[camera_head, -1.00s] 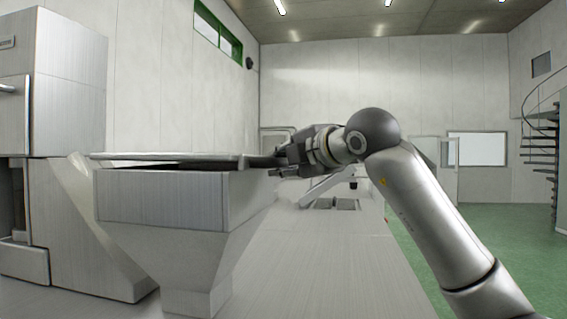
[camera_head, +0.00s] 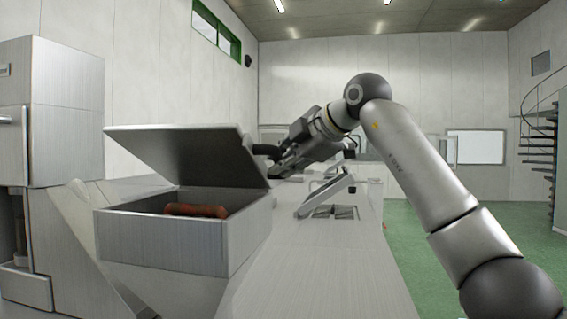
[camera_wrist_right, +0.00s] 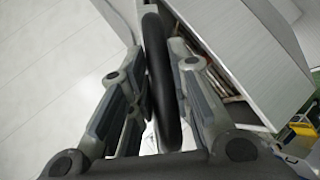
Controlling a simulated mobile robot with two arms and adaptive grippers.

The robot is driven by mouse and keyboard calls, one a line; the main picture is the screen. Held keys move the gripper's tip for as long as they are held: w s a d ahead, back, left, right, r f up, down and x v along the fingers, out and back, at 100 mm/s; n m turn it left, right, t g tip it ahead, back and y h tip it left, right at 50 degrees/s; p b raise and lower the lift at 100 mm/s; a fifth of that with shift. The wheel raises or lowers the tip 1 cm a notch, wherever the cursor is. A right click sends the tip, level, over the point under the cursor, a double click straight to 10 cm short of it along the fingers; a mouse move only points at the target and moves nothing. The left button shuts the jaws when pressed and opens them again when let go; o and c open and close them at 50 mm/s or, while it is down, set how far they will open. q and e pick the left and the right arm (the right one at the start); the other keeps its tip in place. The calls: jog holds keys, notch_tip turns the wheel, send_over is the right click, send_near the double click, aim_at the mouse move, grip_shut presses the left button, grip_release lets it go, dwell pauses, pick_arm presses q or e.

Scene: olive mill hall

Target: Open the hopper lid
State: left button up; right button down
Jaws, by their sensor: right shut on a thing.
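The hopper (camera_head: 180,240) is a grey metal box with sloping lower walls, left of centre in the head view. Its lid (camera_head: 190,155) is tilted up, with a wide gap at the near side. A reddish-brown cylindrical part (camera_head: 196,210) shows inside. My right gripper (camera_head: 262,160) is at the lid's right edge, shut on the black lid handle (camera_wrist_right: 157,80). In the right wrist view the handle passes between the two fingers, and the lid (camera_wrist_right: 245,50) lies to the right. My left gripper is not in view.
A tall metal cabinet (camera_head: 68,110) stands at the left. A metal counter (camera_head: 320,270) runs along the hopper's right side, with a dark recessed fitting (camera_head: 335,212) and a tilted bar (camera_head: 326,193). Green floor (camera_head: 430,245) is open at the right.

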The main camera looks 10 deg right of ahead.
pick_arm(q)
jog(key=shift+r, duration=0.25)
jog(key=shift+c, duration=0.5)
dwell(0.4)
